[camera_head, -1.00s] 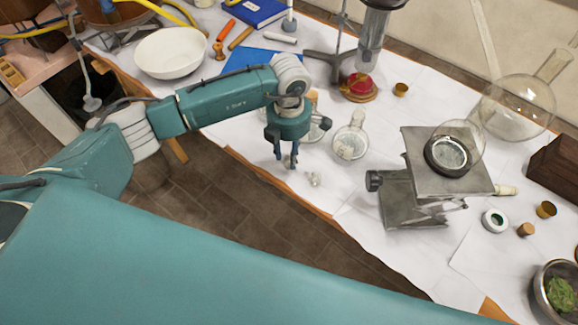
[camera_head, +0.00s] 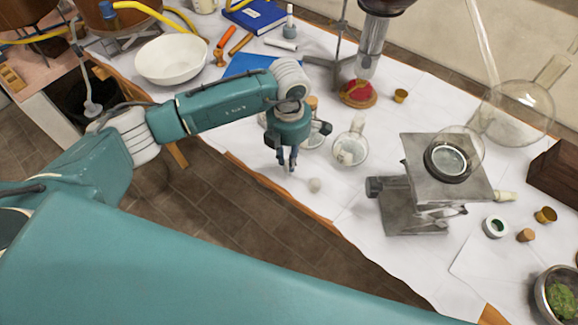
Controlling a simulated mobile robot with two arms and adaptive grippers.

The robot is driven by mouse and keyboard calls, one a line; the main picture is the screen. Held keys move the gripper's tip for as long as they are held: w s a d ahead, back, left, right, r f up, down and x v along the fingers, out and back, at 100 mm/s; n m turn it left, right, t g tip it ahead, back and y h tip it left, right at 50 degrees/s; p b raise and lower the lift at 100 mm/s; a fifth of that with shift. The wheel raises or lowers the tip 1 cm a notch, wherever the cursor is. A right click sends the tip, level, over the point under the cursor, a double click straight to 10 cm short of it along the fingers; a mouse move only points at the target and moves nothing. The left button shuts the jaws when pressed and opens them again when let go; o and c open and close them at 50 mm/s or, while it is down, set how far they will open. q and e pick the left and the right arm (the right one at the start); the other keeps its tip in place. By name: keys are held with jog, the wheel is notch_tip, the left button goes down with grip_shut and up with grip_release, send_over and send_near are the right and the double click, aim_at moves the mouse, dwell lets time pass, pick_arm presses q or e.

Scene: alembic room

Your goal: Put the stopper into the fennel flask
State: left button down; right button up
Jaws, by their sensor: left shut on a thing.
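My left gripper (camera_head: 287,165) hangs fingers down over the front edge of the white-covered table. It is shut on a small piece, taken to be the stopper, mostly hidden between its fingers. A small round whitish thing (camera_head: 314,185) lies on the table just right of the fingertips; I cannot tell what it is. A clear glass flask (camera_head: 350,150) lies or leans to the right of the gripper. Another glass vessel (camera_head: 313,138) is partly hidden behind the gripper. I cannot read which flask is the fennel one. My right gripper is out of view.
A metal lab jack (camera_head: 415,190) carries a round glass flask with a dark ring. A metal stand (camera_head: 335,65) is behind. A white bowl (camera_head: 172,57) stands back left. A cork (camera_head: 526,235), brass cups and a green-filled bowl (camera_head: 560,295) are at right. Clear table lies before the jack.

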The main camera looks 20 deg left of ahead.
pick_arm(q)
jog(key=shift+r+p, duration=0.75)
jog(key=shift+r, duration=0.8)
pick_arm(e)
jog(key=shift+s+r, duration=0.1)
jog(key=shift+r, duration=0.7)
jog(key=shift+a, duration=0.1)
